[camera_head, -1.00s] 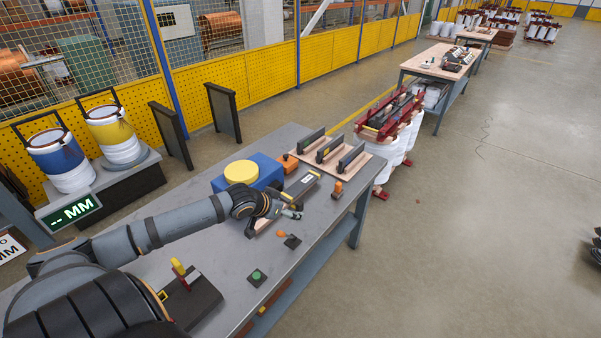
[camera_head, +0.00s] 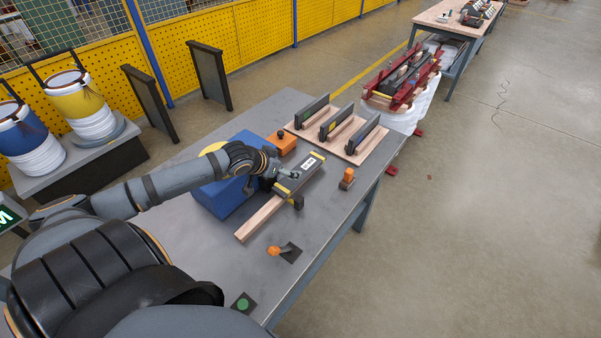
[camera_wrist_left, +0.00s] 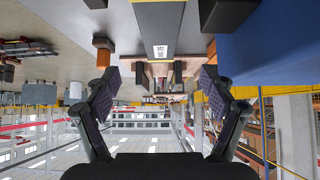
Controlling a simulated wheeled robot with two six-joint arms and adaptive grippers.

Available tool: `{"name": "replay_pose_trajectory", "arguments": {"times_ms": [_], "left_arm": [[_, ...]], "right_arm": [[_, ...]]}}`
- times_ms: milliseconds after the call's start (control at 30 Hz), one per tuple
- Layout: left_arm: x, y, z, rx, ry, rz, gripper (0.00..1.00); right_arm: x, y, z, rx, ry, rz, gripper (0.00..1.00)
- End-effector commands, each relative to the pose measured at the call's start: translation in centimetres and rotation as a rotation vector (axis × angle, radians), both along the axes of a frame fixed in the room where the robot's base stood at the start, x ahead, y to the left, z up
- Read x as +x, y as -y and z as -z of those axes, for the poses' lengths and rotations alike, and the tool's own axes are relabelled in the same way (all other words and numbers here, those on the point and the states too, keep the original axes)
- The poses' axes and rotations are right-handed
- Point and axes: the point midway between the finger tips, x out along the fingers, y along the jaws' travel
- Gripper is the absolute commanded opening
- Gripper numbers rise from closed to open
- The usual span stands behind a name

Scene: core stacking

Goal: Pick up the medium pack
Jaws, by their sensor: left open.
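A dark pack (camera_head: 302,173) with yellow ends and a white label lies on a wooden bar (camera_head: 260,220) on the grey table. I cannot tell which is the medium pack. My left gripper (camera_head: 275,176) is beside the labelled pack, on its left; contact is unclear. In the left wrist view its fingers (camera_wrist_left: 157,92) are spread with nothing between them, and the labelled dark bar (camera_wrist_left: 158,20) is above. My right gripper is not in view.
Orange blocks (camera_head: 281,143) and an orange-topped post (camera_head: 347,178) stand near the pack. An orange knob (camera_head: 274,250) and green button (camera_head: 242,303) sit nearer. A red-framed stack (camera_head: 402,80) stands beyond the table.

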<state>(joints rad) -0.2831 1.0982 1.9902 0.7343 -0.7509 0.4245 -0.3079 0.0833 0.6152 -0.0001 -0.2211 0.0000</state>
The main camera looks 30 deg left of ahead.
Motion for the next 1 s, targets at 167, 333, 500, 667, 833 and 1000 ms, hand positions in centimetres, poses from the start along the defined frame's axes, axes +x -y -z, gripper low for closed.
{"name": "replay_pose_trajectory", "arguments": {"times_ms": [167,333,500,667,833,1000], "left_arm": [[0.8,-0.1,0.8,-0.004,0.006,-0.008,0.83],[2.5,0.2,2.4,-0.008,0.005,-0.006,0.83],[3.6,0.3,3.5,-0.002,0.003,-0.004,0.83],[3.7,0.3,3.7,0.000,-0.001,-0.001,0.83],[5.0,0.5,5.2,-0.007,0.000,-0.004,0.83],[6.8,0.6,7.1,-0.003,0.002,-0.003,0.83]], "right_arm": [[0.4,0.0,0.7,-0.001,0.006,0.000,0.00],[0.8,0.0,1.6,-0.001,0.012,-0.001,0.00],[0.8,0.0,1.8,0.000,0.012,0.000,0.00],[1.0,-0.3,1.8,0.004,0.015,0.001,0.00],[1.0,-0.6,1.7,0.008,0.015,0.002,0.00],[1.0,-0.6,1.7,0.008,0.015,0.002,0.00]]}}
